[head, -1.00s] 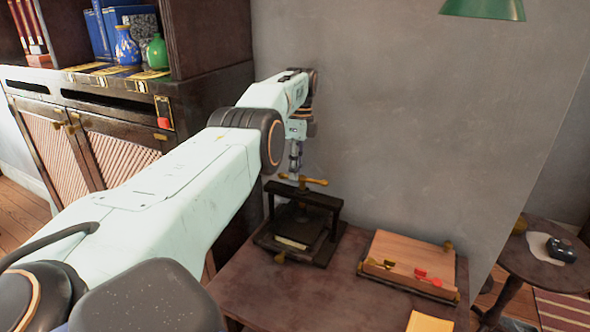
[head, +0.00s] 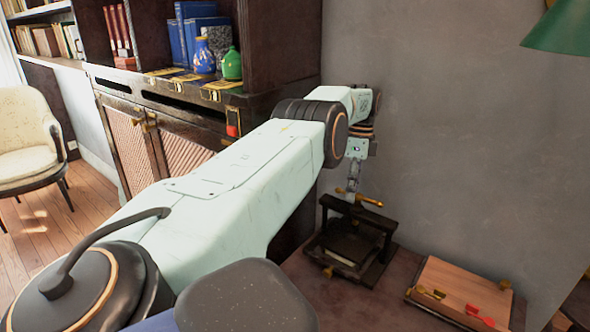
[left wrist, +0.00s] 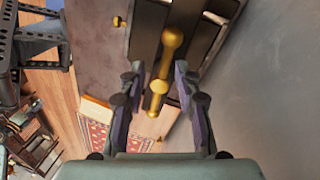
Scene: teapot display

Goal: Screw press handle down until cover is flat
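The book press (head: 345,240) is a dark frame on the brown table, with a brass screw handle (head: 372,202) on top and a pale-edged item under its plate. The handle also shows in the left wrist view (left wrist: 170,45) as a bar with ball ends. My left gripper (head: 352,190) points down at the top of the press. In the left wrist view its two fingers (left wrist: 162,95) stand apart on either side of the handle's near end, with gaps visible. How flat the cover lies is hard to tell. My right gripper is out of view.
A wooden board (head: 465,290) with brass and red pieces lies right of the press on the same table. A dark cabinet (head: 175,140) stands behind my left arm. A grey wall (head: 450,130) rises close behind the press. A green lamp shade (head: 560,28) hangs at upper right.

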